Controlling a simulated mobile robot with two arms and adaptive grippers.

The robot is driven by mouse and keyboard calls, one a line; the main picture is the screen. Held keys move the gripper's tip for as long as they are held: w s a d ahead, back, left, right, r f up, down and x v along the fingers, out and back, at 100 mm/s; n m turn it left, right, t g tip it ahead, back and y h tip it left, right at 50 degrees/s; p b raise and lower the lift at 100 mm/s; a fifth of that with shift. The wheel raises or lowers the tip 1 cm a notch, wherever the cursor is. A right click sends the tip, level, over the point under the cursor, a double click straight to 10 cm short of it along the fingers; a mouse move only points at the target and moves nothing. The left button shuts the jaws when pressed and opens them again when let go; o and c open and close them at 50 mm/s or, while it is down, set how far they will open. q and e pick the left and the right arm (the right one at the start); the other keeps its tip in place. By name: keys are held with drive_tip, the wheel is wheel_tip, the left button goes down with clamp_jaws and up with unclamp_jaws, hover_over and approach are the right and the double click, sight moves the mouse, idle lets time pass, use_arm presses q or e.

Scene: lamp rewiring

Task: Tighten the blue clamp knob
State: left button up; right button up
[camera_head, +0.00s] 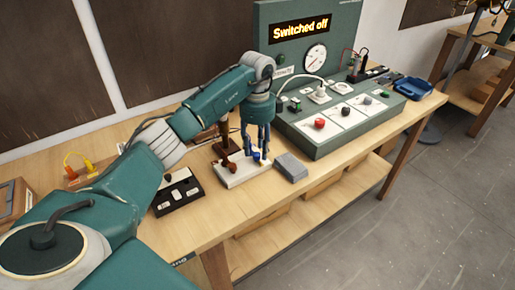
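The blue clamp knob (256,157) shows small on top of a white block (241,174) on the workbench. My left gripper (257,153) points straight down over the block, with its dark blue fingers apart and their tips at the knob, one on either side. I cannot tell if the fingers touch or press on the knob. A brown upright part (226,146) and a small reddish-brown piece (232,168) are beside the fingers on the block. My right gripper is not in view.
A grey box (291,167) sits just right of the block, and a black switch plate (178,192) to its left. Behind stands a green test console (338,141) whose display reads "Switched off". A blue tray (413,88) is at the far right.

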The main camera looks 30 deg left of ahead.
use_arm(q)
drive_tip(key=shift+f, duration=0.8)
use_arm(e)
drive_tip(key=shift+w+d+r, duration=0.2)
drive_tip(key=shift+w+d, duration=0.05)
